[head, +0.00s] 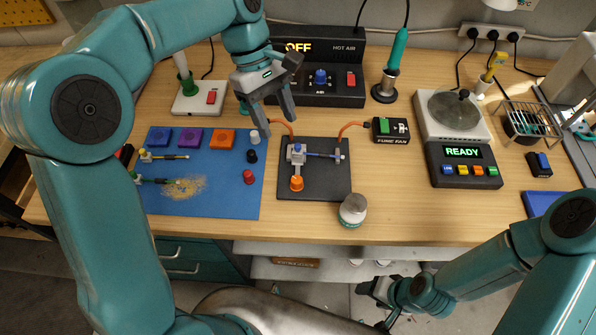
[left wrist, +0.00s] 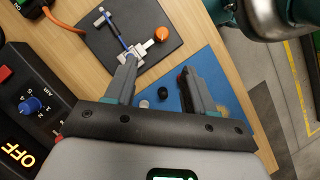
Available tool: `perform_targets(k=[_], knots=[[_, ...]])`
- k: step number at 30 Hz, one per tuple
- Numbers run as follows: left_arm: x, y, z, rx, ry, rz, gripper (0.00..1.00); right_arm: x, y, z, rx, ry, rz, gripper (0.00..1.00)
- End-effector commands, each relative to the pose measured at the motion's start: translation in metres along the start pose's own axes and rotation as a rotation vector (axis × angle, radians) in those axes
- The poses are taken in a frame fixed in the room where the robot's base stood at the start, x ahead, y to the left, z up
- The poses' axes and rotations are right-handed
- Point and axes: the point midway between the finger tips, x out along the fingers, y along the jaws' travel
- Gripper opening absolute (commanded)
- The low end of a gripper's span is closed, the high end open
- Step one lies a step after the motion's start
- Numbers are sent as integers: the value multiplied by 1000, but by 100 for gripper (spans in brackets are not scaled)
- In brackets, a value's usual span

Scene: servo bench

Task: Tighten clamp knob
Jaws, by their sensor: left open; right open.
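The clamp knob (head: 296,183) is orange and sits at the front of a small clamp fixture on a dark square plate (head: 325,188). A blue rod (head: 322,155) runs across the fixture from its grey block. The orange knob also shows in the left wrist view (left wrist: 162,34), beyond the fingers. My left gripper (head: 275,118) is open and empty, above the bench behind and left of the plate; its fingers also show in the left wrist view (left wrist: 157,85). My right gripper (head: 372,296) is low in front of the bench, away from the clamp, and holds nothing I can see.
A blue mat (head: 225,198) with coloured blocks and small caps lies left of the plate. A hot air station (head: 325,90) reading OFF stands behind. A round jar (head: 353,210) stands at the plate's front right corner. A fume fan box (head: 390,130) is right of the plate.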

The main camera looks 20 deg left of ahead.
Motion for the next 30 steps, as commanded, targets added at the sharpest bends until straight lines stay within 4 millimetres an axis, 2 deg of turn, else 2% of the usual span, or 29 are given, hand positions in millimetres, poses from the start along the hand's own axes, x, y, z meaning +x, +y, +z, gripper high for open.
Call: perform_targets(k=[12, 18, 24, 30], knots=[[97, -4, 3, 0, -2, -5, 54, 1, 0, 0, 0, 0, 0, 61], [132, -2, 3, 0, -2, -3, 54, -1, 0, 0, -1, 0, 0, 61], [147, 0, 2, 0, 0, -1, 54, -1, 0, 0, 0, 0, 0, 61], [148, 1, 1, 0, 0, 1, 54, -1, 0, 0, -1, 0, 0, 61]])
